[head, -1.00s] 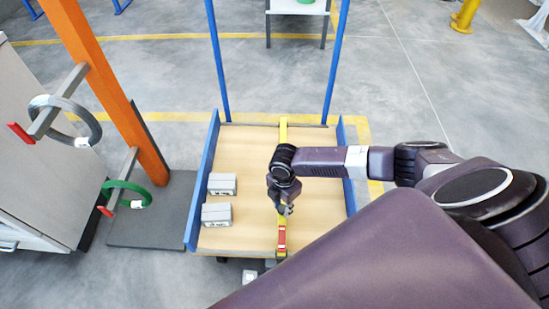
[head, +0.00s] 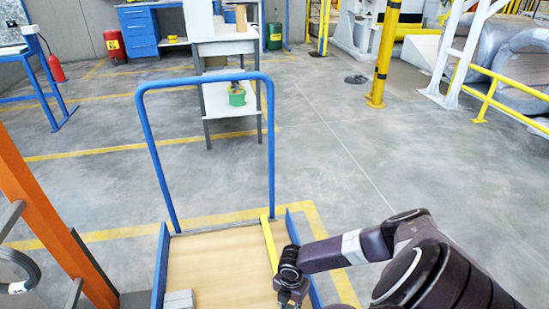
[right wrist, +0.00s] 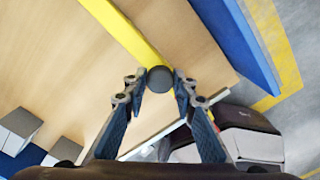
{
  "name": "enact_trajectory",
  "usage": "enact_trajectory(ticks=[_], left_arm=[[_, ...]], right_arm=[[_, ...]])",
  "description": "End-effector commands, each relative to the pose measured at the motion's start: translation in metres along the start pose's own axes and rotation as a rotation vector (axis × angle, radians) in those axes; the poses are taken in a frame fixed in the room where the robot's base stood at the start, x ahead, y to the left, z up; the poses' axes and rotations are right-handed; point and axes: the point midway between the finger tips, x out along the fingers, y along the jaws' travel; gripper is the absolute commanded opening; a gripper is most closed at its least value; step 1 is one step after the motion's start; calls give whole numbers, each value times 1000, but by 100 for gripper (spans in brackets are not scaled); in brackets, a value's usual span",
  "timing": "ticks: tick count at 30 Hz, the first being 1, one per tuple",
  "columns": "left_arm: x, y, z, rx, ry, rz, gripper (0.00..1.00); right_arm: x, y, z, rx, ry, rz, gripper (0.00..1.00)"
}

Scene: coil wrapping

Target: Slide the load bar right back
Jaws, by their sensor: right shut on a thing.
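The load bar (head: 269,243) is a yellow bar lying front to back across the wooden bed of the cart, near the right blue side rail. In the right wrist view the yellow bar (right wrist: 125,32) runs up to a round dark knob (right wrist: 159,79). My right gripper (head: 292,292) is at the right part of the bed, low in the head view. In the right wrist view its fingers (right wrist: 158,84) are shut on the knob from both sides. The bar's front part is hidden by the gripper and the picture edge. My left gripper is not in view.
The right blue side rail (right wrist: 240,45) stands close beside the bar. The cart's blue handle frame (head: 205,81) rises at the back. A grey box (head: 179,300) sits on the bed at left. The bed between box and bar is clear. An orange post (head: 45,220) stands left of the cart.

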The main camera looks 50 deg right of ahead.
Motion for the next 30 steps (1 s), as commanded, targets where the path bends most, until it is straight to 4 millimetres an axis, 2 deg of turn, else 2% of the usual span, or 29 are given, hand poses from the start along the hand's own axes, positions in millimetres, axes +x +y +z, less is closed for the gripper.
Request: enact_trajectory(ticks=[3, 9, 23, 24, 28, 30], left_arm=[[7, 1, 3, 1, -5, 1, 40], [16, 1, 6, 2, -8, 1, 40], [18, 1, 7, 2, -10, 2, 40], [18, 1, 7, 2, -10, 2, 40], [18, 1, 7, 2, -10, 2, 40], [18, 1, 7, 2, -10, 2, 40]], right_arm=[[0, -15, 13, 2, -2, -7, 0], [0, -27, 25, 2, 0, -6, 0], [1, -33, 31, 0, -4, -9, 0], [1, -33, 31, 0, -4, -9, 27], [1, -32, 31, 0, -4, -9, 41], [1, -32, 30, 0, -3, -7, 42]])
